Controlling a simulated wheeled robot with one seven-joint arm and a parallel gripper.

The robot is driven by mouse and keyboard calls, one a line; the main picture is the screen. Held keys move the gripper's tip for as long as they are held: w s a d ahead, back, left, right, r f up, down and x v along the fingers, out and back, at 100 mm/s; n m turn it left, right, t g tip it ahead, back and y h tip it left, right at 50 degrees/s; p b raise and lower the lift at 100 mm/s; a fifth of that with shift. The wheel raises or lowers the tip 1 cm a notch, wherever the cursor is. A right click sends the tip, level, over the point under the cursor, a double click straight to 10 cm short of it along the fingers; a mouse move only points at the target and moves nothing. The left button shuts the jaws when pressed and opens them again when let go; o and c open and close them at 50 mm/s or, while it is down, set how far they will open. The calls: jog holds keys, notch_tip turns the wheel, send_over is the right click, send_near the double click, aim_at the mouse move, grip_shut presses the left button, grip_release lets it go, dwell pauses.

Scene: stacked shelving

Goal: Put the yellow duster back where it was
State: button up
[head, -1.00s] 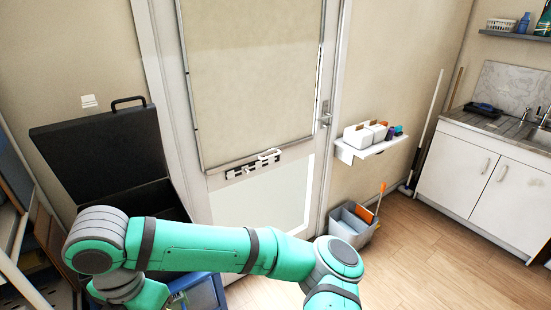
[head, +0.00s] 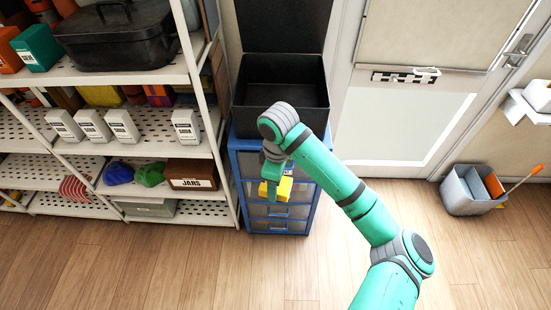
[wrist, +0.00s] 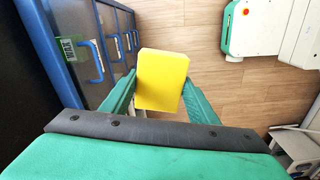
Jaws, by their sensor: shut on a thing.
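The yellow duster (wrist: 162,80) is a plain yellow block between the two green fingers of my gripper (wrist: 161,98) in the wrist view. My gripper is shut on it and holds it in the air above the wood floor. In the head view, the duster (head: 284,187) shows in front of the blue drawer unit (head: 308,205), partly hidden by my gripper (head: 274,180). In the wrist view, the drawer fronts with blue handles (wrist: 95,60) are to the left of the duster, apart from it.
A white perforated shelf rack (head: 120,163) stands left of the drawers, holding white boxes, a dark roasting pan (head: 118,38) and a brown JARS box (head: 191,174). An open black case (head: 285,85) sits on the drawer unit. A grey bin (head: 468,190) stands right. The front floor is clear.

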jog(key=w+f+m, duration=0.6)
jog(key=f+m, duration=0.1)
jog(key=f, duration=0.4)
jog(key=w+f+m, duration=0.6)
jog(key=f+m, duration=0.2)
jog(key=f, duration=0.3)
